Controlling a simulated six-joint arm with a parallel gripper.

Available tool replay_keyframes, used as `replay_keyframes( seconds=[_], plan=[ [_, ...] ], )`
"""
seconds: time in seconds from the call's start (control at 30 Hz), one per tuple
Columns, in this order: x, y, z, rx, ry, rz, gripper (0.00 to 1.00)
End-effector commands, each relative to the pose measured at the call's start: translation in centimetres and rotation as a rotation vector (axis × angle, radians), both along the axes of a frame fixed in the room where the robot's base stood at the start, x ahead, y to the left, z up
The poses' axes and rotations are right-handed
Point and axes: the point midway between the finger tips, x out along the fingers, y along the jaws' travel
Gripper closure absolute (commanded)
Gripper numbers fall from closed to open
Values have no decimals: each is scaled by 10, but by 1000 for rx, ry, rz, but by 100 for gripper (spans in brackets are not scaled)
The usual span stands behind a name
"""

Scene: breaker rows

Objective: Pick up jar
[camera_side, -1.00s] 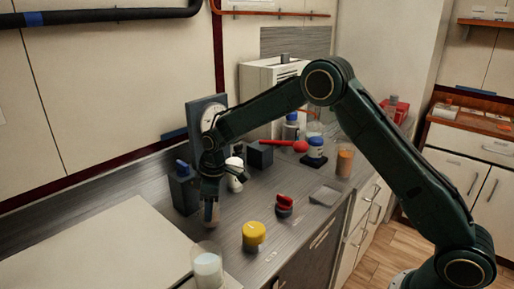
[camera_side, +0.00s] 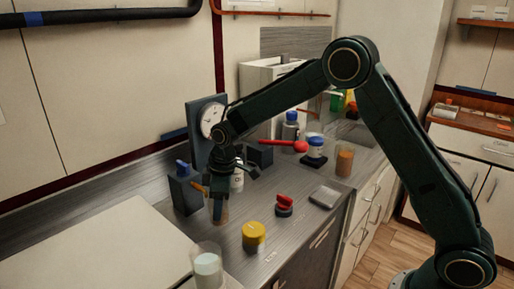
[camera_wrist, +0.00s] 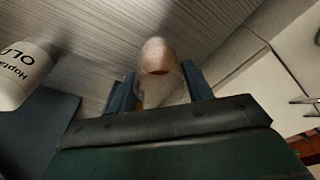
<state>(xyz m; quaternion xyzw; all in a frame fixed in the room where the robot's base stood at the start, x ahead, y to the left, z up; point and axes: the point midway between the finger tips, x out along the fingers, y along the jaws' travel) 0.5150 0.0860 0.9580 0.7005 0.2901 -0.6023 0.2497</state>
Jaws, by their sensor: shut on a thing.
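My gripper (camera_side: 220,210) points down over the left part of the counter. It is shut on a small tan jar-like thing (camera_side: 223,215), which shows partly below the fingers. In the wrist view, the rounded tan thing (camera_wrist: 158,57) shows between my two fingers (camera_wrist: 160,88), with a reddish-brown patch on its near end. I cannot tell whether it touches the counter.
A white labelled bottle (camera_wrist: 22,75) stands close beside my gripper. A dark block with a blue top (camera_side: 184,190) is to the left. A yellow-lidded container (camera_side: 254,236), a glass with pale contents (camera_side: 207,264) and an amber jar (camera_side: 344,162) stand around.

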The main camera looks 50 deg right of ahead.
Motion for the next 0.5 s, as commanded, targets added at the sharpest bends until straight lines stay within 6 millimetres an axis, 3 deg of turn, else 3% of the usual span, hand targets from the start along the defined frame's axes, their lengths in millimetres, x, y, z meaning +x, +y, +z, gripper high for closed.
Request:
replay_keyframes(
  seconds=[0.5],
  plan=[
    [1, 0, 53, 1, -2, -1, 77]
  ],
)
